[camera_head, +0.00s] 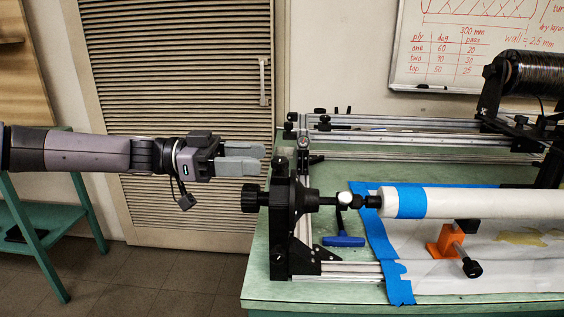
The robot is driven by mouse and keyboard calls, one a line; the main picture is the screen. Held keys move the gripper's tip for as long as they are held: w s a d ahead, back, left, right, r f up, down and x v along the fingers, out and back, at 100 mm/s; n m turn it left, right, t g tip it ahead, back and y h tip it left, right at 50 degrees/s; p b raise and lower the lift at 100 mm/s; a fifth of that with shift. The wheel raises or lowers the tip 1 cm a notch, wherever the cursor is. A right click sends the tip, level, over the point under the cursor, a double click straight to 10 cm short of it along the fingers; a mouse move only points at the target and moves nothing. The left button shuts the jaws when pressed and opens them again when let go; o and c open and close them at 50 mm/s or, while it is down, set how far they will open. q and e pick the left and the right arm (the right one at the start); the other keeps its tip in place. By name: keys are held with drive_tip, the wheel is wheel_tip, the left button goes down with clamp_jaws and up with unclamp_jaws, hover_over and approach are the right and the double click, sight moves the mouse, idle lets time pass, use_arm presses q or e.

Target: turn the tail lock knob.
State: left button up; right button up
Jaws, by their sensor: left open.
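The black tailstock (281,225) stands upright at the left end of the green bench. A black knob (250,198) sticks out from its left side, and a small round knob (303,142) shows near its top right. I cannot tell which is the tail lock knob. My left gripper (257,158) points right, with its grey fingers above the left knob and just left of the tailstock's top. It appears apart from both knobs and holds nothing. My right gripper is not in view.
A white tube (455,203) with blue tape runs right from the tailstock spindle. A blue-handled tool (343,240) and an orange stand (446,241) are near it. Aluminium rails (400,124) lie behind. A dark spool (540,73) is at upper right.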

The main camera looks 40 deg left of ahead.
sight(280, 159)
use_arm(q)
drive_tip(key=b+x, duration=0.1)
drive_tip(key=x, duration=0.2)
drive_tip(key=shift+d+f, duration=0.2)
drive_tip(key=shift+d, duration=0.05)
drive_tip(key=shift+b+x, duration=0.4)
drive_tip(key=shift+x, duration=0.8)
drive_tip(key=shift+r, duration=0.15)
drive_tip(key=shift+a, duration=0.1)
drive_tip(key=c, duration=0.9)
